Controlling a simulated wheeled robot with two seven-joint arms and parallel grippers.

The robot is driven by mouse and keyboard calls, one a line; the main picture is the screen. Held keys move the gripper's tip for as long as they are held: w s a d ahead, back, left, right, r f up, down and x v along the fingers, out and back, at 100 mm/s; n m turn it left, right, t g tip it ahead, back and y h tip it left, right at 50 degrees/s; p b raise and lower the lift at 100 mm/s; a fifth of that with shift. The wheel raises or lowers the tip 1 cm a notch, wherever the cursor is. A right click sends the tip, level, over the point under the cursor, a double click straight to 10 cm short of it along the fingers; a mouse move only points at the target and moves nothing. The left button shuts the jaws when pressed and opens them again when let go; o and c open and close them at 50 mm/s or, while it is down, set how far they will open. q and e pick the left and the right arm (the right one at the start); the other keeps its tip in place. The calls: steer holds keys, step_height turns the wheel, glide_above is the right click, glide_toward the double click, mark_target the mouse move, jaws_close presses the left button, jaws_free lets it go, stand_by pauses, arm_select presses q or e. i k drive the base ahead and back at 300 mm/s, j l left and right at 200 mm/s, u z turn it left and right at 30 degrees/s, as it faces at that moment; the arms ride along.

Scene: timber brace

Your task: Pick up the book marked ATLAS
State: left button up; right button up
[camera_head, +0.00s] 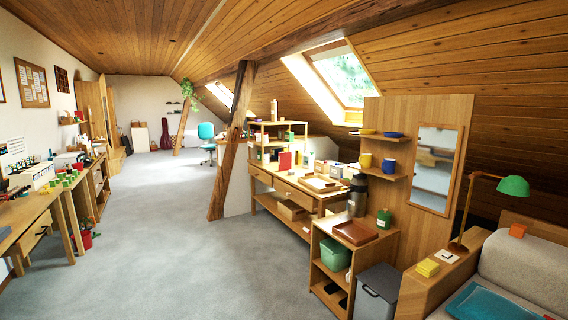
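No lettering is readable at this distance, so I cannot tell which thing, if any, is the book marked ATLAS. Neither of my grippers is in view.
A slanted timber brace (232,140) rises from the floor left of the desk. Workbenches (30,222) line the left wall. A low cabinet (348,262), a grey bin (377,293) and a sofa (520,268) stand at right. The grey carpet (170,235) between is clear.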

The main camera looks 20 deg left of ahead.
mark_target(285, 157)
steer(key=i+j+u, duration=0.5)
steer(key=i, duration=0.2)
steer(key=i+j+u, duration=0.1)
steer(key=i+u, duration=0.15)
steer(key=i, duration=0.15)
steer(key=i+u, duration=0.35)
steer(key=i, duration=1.85)
steer(key=i+z, duration=0.15)
steer(key=i, duration=0.3)
steer(key=i+j+z, duration=0.15)
steer(key=i, duration=0.3)
steer(key=i+j+z, duration=0.2)
steer(key=i, duration=0.25)
steer(key=i+j+z, duration=0.15)
steer(key=i, duration=0.3)
steer(key=j, duration=0.1)
